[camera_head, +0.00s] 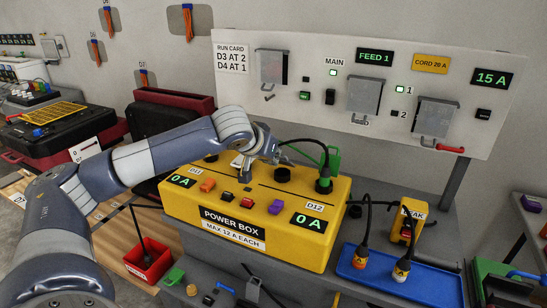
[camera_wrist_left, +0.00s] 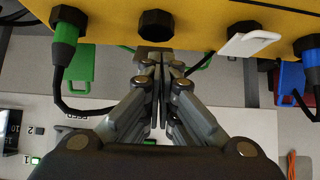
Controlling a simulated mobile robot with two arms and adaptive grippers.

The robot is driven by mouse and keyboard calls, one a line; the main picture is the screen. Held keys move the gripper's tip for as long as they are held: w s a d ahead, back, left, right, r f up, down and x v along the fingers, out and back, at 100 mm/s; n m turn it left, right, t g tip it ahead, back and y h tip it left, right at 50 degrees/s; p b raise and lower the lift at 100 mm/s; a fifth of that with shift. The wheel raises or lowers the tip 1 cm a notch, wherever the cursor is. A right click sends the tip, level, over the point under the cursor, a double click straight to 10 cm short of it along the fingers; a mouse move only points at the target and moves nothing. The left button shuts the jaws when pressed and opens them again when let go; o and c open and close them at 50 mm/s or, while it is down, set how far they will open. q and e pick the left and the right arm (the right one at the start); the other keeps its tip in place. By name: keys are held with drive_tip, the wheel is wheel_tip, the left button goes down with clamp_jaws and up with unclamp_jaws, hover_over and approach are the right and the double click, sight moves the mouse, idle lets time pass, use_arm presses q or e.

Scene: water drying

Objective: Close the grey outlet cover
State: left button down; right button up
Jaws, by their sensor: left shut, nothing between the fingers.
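A pale grey outlet cover (camera_wrist_left: 252,42) shows in the left wrist view at the far edge of the yellow power box (camera_head: 225,212). It sticks out from beside a black outlet and looks open. My left gripper (camera_wrist_left: 158,62) is shut and empty, pointing at the box edge beside this cover, apart from it in the picture. In the head view the left gripper (camera_head: 278,156) is behind the box top, small and partly hidden by my arm. My right gripper is in neither view.
A green plug (camera_head: 324,181) with a cable and a green cover (camera_head: 334,158) are at the box's right end. A blue plug (camera_wrist_left: 309,50) is on the other side. A wall panel (camera_head: 310,110) with hinged grey flaps stands behind. A blue tray (camera_head: 395,272) lies right of the box.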

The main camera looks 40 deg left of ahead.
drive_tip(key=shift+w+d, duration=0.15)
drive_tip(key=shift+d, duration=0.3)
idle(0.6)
